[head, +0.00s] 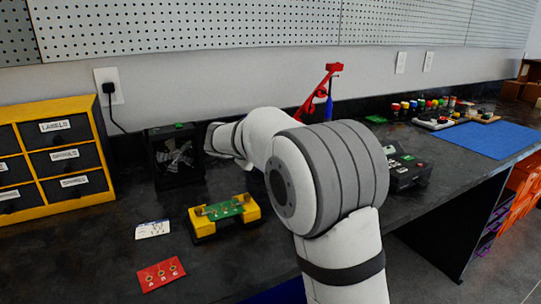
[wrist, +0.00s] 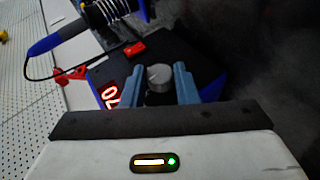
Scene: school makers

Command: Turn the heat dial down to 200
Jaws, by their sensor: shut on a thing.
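In the wrist view, a silver round dial (wrist: 159,74) stands on the front of a dark soldering station (wrist: 198,55) with blue sides. My gripper (wrist: 161,80) has its two blue-grey fingers on either side of the dial, shut on it. A red lit display (wrist: 111,95) sits left of the dial; its digits are turned and partly cut off, so I cannot read the full value. A red switch (wrist: 134,48) is beyond the dial. In the head view my arm hides the gripper and dial.
A blue-handled iron (wrist: 55,40) and a coil holder (wrist: 105,10) are close to the station. On the bench are a black fan box (head: 175,160), a yellow board holder (head: 205,226), a red card (head: 160,273), yellow drawers (head: 98,150) and a blue mat (head: 490,140).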

